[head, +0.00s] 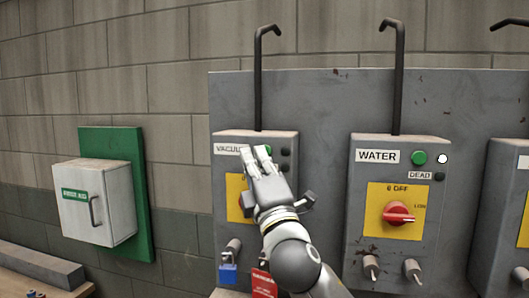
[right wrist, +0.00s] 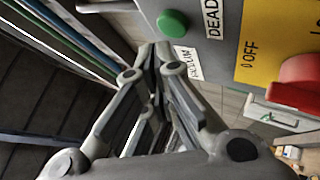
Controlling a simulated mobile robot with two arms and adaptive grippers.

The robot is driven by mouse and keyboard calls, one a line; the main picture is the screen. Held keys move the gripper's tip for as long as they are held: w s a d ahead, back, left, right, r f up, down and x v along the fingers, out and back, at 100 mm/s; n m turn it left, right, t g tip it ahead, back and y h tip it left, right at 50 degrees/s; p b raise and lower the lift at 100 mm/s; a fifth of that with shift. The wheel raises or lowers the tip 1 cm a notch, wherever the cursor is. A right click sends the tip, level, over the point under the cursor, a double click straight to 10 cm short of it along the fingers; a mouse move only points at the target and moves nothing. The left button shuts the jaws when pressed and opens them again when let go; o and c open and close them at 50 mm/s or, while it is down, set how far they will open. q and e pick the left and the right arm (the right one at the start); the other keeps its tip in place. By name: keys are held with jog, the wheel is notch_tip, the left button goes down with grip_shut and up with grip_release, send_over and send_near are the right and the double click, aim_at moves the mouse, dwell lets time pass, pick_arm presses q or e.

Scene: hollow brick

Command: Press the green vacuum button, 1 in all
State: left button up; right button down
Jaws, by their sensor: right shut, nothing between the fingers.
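The grey vacuum box (head: 226,185) is on the panel left of centre in the head view, with a white VACUUM label (head: 228,149). Its green button (head: 268,149) is mostly hidden behind my right gripper (head: 256,150). In the right wrist view the green button (right wrist: 173,22) shows whole, just above the closed fingertips of my right gripper (right wrist: 155,50). The fingertips overlap the VACUUM label (right wrist: 187,62) in that view. I cannot tell whether they touch the box. The right gripper is shut and empty. My left gripper is not in view.
The similar WATER box (head: 376,230) on the right has its own green button (head: 419,157) and red knob (head: 398,214). A white first-aid box (head: 95,200) hangs on a green board at left.

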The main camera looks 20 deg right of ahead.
jog(key=shift+w, duration=0.15)
jog(key=shift+w+d, duration=0.25)
jog(key=shift+w+d, duration=0.25)
jog(key=shift+w, duration=0.1)
dwell(0.8)
jog(key=shift+s+a, duration=0.45)
jog(key=shift+s, duration=0.25)
jog(key=s+a, duration=0.1)
jog(key=s, duration=0.1)
jog(key=s+a+p, duration=0.1)
jog(key=s+a, duration=0.1)
dwell(0.6)
jog(key=shift+d, duration=0.1)
dwell(0.6)
